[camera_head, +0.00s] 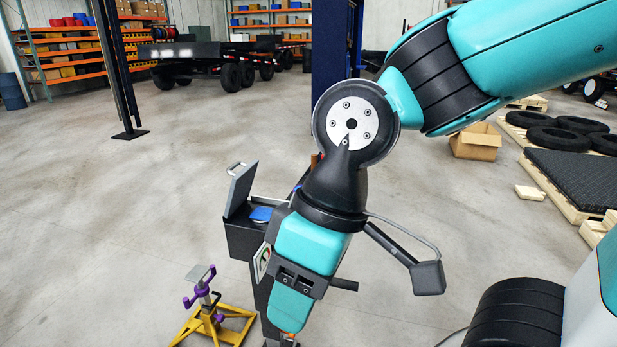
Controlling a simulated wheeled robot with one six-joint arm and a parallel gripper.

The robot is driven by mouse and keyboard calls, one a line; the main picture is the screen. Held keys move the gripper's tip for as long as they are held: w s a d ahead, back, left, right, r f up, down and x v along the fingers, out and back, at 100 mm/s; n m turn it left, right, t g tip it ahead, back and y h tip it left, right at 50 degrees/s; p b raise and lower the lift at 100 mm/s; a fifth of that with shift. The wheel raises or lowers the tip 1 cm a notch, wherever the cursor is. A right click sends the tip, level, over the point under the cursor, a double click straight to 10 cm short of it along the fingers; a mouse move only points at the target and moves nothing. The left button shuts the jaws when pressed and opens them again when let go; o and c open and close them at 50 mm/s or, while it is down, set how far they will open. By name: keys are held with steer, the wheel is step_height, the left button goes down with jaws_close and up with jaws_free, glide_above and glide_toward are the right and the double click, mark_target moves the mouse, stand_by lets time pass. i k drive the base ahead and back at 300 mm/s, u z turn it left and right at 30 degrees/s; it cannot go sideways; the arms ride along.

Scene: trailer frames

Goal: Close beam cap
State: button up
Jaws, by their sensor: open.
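A blue item (262,214) shows at the open top. My gripper (290,308) hangs at the end of the teal arm, pointing down, in front of the beam's right side in the picture. The jaws are open, though the fingertips are hard to make out. No contact with the cap shows. My arm hides part of the beam.
A yellow stand (236,326) with purple clamps (190,300) is at the lower left. At right are a cardboard box (476,142), black tyres (557,138) and pallets. A blue post (331,60) rises behind my arm.

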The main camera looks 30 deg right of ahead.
mark_target(242, 183)
steer(key=z, duration=0.15)
steer(key=i, duration=1.2)
